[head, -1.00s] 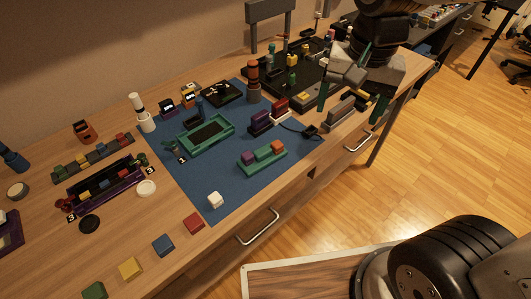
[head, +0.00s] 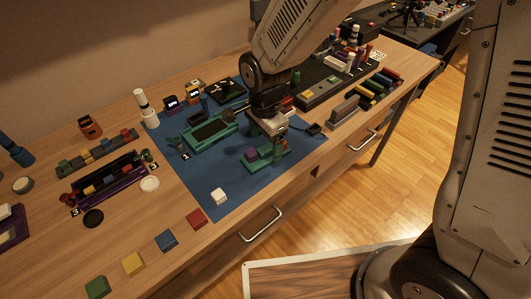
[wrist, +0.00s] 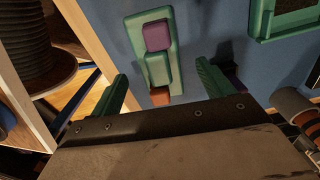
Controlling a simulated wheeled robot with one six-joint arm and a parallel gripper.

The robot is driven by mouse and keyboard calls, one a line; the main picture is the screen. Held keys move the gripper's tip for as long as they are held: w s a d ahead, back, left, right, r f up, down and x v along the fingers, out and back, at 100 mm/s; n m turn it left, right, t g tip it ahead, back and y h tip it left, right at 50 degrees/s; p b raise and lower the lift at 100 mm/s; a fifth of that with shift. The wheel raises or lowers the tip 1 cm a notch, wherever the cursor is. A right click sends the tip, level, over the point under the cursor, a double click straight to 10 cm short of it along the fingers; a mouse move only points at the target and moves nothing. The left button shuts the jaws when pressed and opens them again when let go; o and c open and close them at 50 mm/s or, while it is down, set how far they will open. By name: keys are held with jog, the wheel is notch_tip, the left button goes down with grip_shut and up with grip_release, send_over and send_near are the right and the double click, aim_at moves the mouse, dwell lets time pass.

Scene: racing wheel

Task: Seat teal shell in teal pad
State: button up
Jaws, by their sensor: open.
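A teal tray (wrist: 171,27) on the blue mat holds a purple block, a teal block (wrist: 158,69) and an orange block in a row. It also shows in the head view (head: 284,153), partly hidden by my gripper. A teal frame with a dark inside (head: 212,143) lies to its left on the mat; its edge shows in the wrist view (wrist: 262,30). I cannot tell for certain which teal part is the shell and which the pad. My gripper (wrist: 161,72) is open and empty above the tray, its green fingers on either side of the teal block's line. Contact is not visible.
A white cube (head: 218,197) sits at the mat's front. Small dark devices (head: 170,103) stand behind the frame. A black tray (head: 318,88) with colored parts and a grey rack (head: 344,108) are to the right. The front mat is mostly clear.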

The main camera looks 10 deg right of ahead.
aim_at(266, 147)
notch_tip(266, 147, down, 3)
jog(key=shift+d+f, duration=0.1)
jog(key=shift+f, duration=0.05)
jog(key=shift+c, duration=0.3)
jog(key=c, duration=1)
jog(key=shift+c, duration=0.2)
jog(key=shift+r, duration=0.2)
